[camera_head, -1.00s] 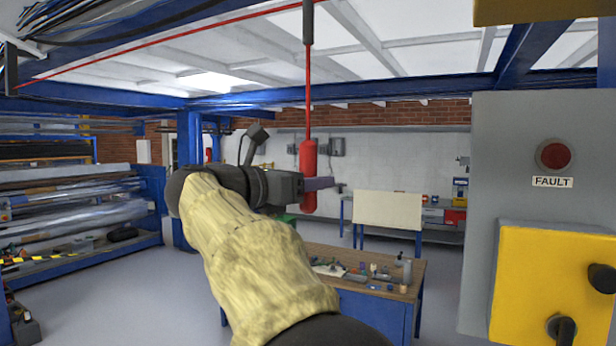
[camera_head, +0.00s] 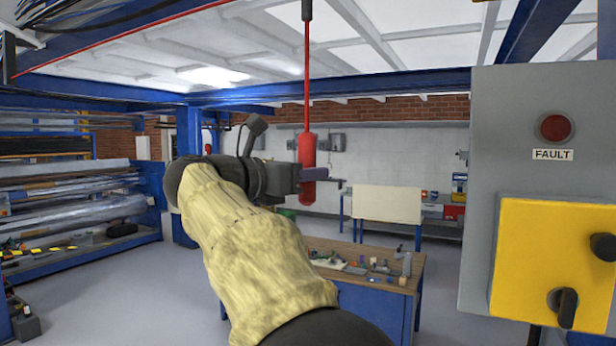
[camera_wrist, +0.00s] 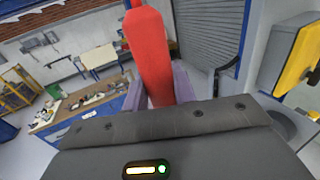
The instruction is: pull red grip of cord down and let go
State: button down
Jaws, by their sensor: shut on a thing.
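The red grip (camera_head: 307,150) hangs upright on a red cord (camera_head: 307,85) that comes down from a dark sleeve at the top of the head view. My gripper (camera_head: 310,174) is shut on the lower part of the grip, its purple-grey fingers across it. In the wrist view the red grip (camera_wrist: 150,50) stands between the two fingers (camera_wrist: 158,88), and its lower end is hidden behind my gripper body.
A grey cabinet (camera_head: 485,180) with a red FAULT lamp (camera_head: 554,127) and a yellow switch panel (camera_head: 530,240) stands at the right. A workbench (camera_head: 340,252) with small parts is beyond my arm. Racks of film rolls (camera_head: 70,213) stand at the left.

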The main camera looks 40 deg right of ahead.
notch_tip(320, 180, down, 2)
jog(key=shift+b, duration=0.75)
jog(key=c, duration=1.1)
grip_release()
jog(key=shift+r, duration=0.1)
jog(key=shift+w+a, duration=0.15)
jog(key=a+b, duration=0.5)
jog(key=a, duration=1.2)
jog(key=shift+a, duration=0.1)
